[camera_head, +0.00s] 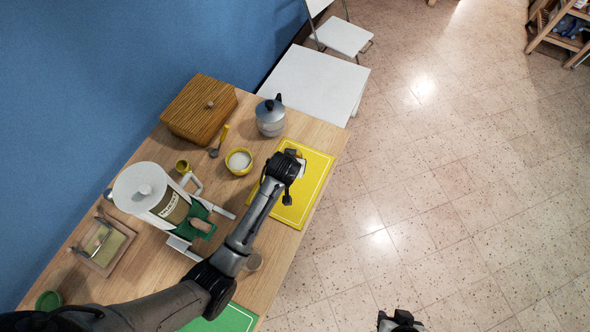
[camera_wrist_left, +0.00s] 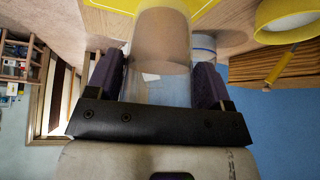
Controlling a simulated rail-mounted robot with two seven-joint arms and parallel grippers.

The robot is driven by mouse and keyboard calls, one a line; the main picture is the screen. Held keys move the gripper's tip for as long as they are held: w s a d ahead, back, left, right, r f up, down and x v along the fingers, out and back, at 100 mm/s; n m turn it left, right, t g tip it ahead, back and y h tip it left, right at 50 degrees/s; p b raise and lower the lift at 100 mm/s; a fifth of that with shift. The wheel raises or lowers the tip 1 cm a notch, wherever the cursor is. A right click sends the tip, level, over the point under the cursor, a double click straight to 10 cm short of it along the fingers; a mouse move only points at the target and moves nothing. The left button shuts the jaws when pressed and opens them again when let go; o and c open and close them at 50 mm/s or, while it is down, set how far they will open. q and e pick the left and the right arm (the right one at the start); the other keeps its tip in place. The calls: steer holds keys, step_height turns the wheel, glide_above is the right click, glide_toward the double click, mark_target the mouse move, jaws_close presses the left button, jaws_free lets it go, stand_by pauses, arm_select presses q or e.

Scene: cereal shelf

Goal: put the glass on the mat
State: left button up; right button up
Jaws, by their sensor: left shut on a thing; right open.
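My left arm reaches across the table, and its gripper (camera_wrist_left: 160,82) is shut on a clear glass (camera_wrist_left: 163,45) between its two purple fingers. In the head view this gripper is over the yellow mat (camera_head: 312,168), and my arm mostly hides the glass there. The yellow mat also shows at the top of the left wrist view (camera_wrist_left: 105,4). I cannot tell whether the glass touches the mat. A green mat (camera_head: 232,321) lies at the table's near end, partly covered by my arm. My right gripper (camera_head: 400,321) is open and empty over the floor, at the bottom edge.
A yellow bowl (camera_head: 239,162) and a metal moka pot (camera_head: 270,118) stand left of and behind the yellow mat. A wooden box (camera_head: 200,108), a cereal dispenser (camera_head: 150,190) and a cutlery tray (camera_head: 104,248) line the wall side.

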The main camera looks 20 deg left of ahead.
arm_select(q)
step_height(320, 180, down, 4)
steer(key=shift+s+f+b, duration=0.1)
steer(key=shift+s+b, duration=0.05)
steer(key=shift+b, duration=0.2)
steer(key=shift+f+b, duration=0.35)
steer(key=shift+f, duration=1.45)
steer(key=shift+f, duration=0.15)
steer(key=o, duration=1.3)
steer(key=shift+p+v, duration=1.35)
steer(key=shift+v, duration=4.75)
